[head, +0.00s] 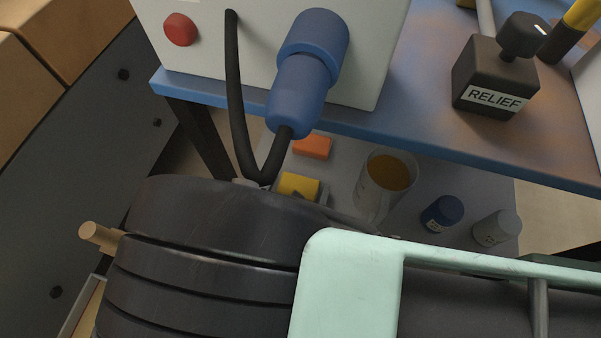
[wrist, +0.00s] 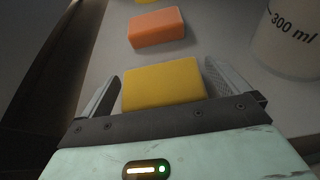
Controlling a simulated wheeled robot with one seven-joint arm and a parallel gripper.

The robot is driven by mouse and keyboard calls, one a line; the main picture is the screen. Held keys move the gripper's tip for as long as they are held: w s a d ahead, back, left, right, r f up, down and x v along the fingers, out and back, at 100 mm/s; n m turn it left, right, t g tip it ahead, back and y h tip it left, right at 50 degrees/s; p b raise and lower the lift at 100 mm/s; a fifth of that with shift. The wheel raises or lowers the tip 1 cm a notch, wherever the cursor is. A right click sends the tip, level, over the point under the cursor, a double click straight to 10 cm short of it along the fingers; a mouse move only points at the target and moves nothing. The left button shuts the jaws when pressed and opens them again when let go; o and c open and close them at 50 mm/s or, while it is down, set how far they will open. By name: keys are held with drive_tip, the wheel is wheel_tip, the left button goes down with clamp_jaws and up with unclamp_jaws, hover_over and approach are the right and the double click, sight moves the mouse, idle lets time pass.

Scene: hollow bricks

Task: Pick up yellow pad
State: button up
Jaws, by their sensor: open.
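The yellow pad (wrist: 163,84) is a flat rectangular block on a grey surface. In the wrist view it lies between the two open fingers of my gripper (wrist: 165,88), with a small gap on the left and the right finger close to its edge. I cannot tell whether that finger touches it. In the head view the yellow pad (head: 299,186) shows on the lower shelf, partly hidden behind my arm. My gripper is mostly hidden there.
An orange pad (wrist: 157,27) lies just beyond the yellow one. A clear beaker (head: 385,180) with amber liquid stands to the right, then a blue jar (head: 442,213) and a grey jar (head: 496,231). A blue upper shelf (head: 420,143) and a black cable (head: 238,110) are overhead.

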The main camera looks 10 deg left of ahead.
drive_tip(key=c, duration=0.9)
